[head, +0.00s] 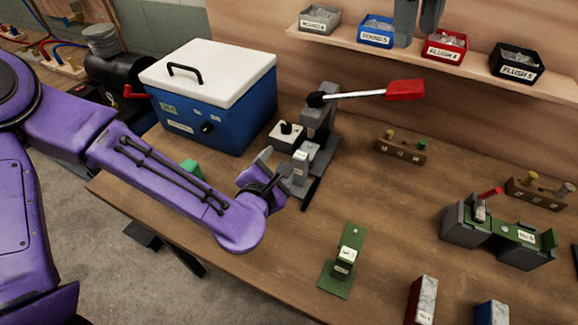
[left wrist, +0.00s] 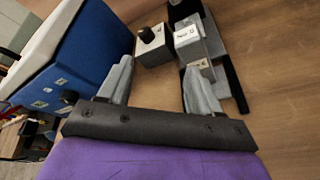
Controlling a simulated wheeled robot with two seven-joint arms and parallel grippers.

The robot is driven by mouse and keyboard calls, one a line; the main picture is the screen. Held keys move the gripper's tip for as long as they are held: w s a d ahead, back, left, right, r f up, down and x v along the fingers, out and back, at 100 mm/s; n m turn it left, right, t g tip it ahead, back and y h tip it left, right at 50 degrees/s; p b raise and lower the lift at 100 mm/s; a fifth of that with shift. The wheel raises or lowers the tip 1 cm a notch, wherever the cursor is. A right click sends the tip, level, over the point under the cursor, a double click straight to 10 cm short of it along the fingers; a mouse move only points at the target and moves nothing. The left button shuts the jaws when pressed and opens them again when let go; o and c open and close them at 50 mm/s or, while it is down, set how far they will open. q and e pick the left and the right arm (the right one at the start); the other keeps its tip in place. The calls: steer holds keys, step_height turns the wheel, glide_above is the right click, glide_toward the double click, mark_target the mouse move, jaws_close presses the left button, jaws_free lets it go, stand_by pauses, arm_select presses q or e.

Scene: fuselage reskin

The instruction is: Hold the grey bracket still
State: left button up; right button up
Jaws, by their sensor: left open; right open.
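A grey bracket with a pale label (head: 301,161) appears to stand on the base of the grey lever press (head: 322,125). In the left wrist view a pale label (left wrist: 187,34) and a grey part below it show just beyond the right finger. My left gripper (head: 277,172) is open beside the press base; its two grey fingers (left wrist: 158,85) are apart with bare table between them. The right finger partly covers the grey part; whether they touch I cannot tell. My right gripper (head: 418,38) is open, its grey fingers hanging at the top in front of the shelf.
A blue box with white lid (head: 215,100) stands left of the press. The press's red-handled lever (head: 405,90) reaches right. A small block with black knob (head: 286,135), a green bracket (head: 345,262) and a green-grey fixture (head: 500,235) stand on the table.

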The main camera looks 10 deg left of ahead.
mark_target(297, 176)
arm_select(q)
steer(key=s+f+n+y, duration=0.1)
steer(key=n, duration=0.1)
steer(key=s+a+f+n+y, duration=0.1)
steer(key=n, duration=0.2)
steer(key=s+a+f+n+y, duration=0.1)
steer(key=n, duration=0.1)
steer(key=shift+s+f+n, duration=0.15)
steer(key=shift+f+n, duration=0.15)
steer(key=shift+n, duration=0.1)
steer(key=w+d+r+m+t+h, duration=0.1)
steer(key=w+d+r+t+h, duration=0.15)
steer(key=d+r+h, duration=0.35)
steer(key=shift+t+h, duration=0.25)
steer(key=shift+h, duration=0.05)
steer(key=f, duration=0.6)
steer(key=a+f, duration=0.1)
steer(key=f, duration=0.2)
steer(key=shift+s+f, duration=0.15)
steer(key=shift+s, duration=0.1)
steer(key=x, duration=0.7)
steer(key=shift+w, duration=0.1)
steer(key=shift+w+d, duration=0.1)
steer(key=shift+w, duration=0.05)
